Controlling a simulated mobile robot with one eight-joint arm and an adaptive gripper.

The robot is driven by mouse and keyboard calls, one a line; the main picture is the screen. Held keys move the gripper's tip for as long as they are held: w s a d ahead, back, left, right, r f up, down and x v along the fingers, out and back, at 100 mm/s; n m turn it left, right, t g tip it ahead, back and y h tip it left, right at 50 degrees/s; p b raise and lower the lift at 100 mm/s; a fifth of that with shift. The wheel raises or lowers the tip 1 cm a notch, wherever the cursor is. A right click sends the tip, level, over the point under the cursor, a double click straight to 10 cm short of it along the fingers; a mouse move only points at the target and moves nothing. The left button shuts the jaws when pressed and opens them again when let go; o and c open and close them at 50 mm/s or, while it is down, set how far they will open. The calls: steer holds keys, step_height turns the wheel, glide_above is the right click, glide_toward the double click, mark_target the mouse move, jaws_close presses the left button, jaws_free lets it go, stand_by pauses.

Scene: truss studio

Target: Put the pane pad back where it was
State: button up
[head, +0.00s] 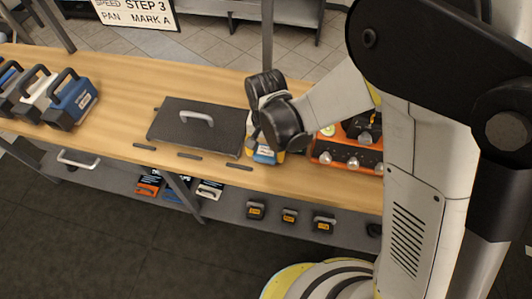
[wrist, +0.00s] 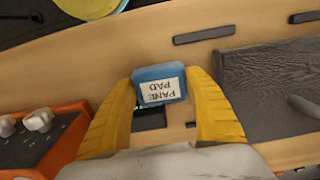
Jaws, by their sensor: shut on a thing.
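The pane pad (wrist: 160,84) is a small blue block with a white label reading "PANE PAD", upside down in the wrist view. It sits between the two yellow fingers of my gripper (wrist: 163,104), which is shut on it. In the head view the blue pad (head: 263,158) shows just below my gripper (head: 264,148), at the right end of the dark lidded panel and left of the orange device. My wrist hides much of it there. I cannot tell whether the pad touches the tabletop. A small dark green patch (wrist: 150,119) shows behind the pad, partly hidden.
The grey panel with a handle (head: 165,118) lies on the wooden table (head: 110,85). The orange device with knobs (head: 322,151) stands close on the right. Dark strips (head: 189,156) line the front edge. Several handled cases (head: 72,103) stand at left. A lower shelf (head: 222,205) holds small items.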

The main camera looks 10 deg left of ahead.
mark_target(266, 150)
steer(key=o, duration=1.2)
steer(key=shift+w, duration=0.2)
steer(key=shift+f, duration=0.1)
step_height(266, 150, up, 11)
steer(key=p, duration=0.5)
steer(key=shift+w+f, duration=0.1)
